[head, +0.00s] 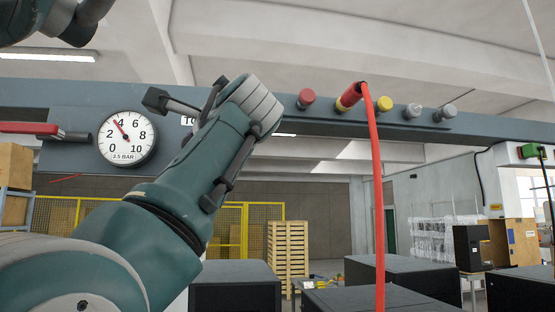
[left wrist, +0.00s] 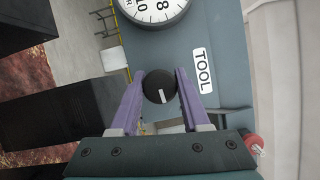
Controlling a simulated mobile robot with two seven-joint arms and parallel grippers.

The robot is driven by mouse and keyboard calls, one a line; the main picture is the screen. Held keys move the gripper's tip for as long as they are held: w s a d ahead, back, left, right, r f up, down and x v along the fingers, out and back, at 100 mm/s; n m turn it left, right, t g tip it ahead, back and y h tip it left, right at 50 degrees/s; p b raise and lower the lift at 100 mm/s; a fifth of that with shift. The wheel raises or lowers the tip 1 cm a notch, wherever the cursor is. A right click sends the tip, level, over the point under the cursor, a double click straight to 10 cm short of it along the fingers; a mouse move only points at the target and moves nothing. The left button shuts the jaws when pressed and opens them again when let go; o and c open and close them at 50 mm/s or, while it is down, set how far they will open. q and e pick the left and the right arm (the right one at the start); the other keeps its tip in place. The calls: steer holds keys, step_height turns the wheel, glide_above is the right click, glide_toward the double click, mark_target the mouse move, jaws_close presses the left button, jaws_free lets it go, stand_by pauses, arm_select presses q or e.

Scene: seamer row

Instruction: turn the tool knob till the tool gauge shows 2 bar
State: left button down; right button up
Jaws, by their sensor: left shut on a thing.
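The tool gauge (head: 127,138) is a round white dial on the blue-grey beam at left in the head view. Its needle points up-left, a little short of the 4, and its label reads 3.5 BAR. Its rim also shows at the top of the left wrist view (left wrist: 154,12). The tool knob (left wrist: 160,86) is round and black with a white mark, beside the TOOL plate (left wrist: 203,70). My left gripper (left wrist: 157,77) is shut on the knob, one purple finger on each side. In the head view my left arm hides the knob. My right gripper is not in view.
A red-handled valve (head: 30,128) is left of the gauge. Right of my arm the beam carries a red fitting (head: 306,98), a red connector (head: 348,97) with a hanging red hose (head: 375,190), a yellow fitting (head: 385,104) and grey ones. Black boxes stand below.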

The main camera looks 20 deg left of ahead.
arm_select(q)
steer(key=n, duration=0.2)
steer(key=n+h, duration=0.1)
steer(key=n, duration=0.1)
steer(key=shift+g+h+p, duration=0.3)
steer(key=shift+g+p, duration=0.05)
steer(key=shift+g, duration=0.05)
steer(key=shift+n, duration=0.3)
steer(key=shift+c, duration=1.9)
jaws_free()
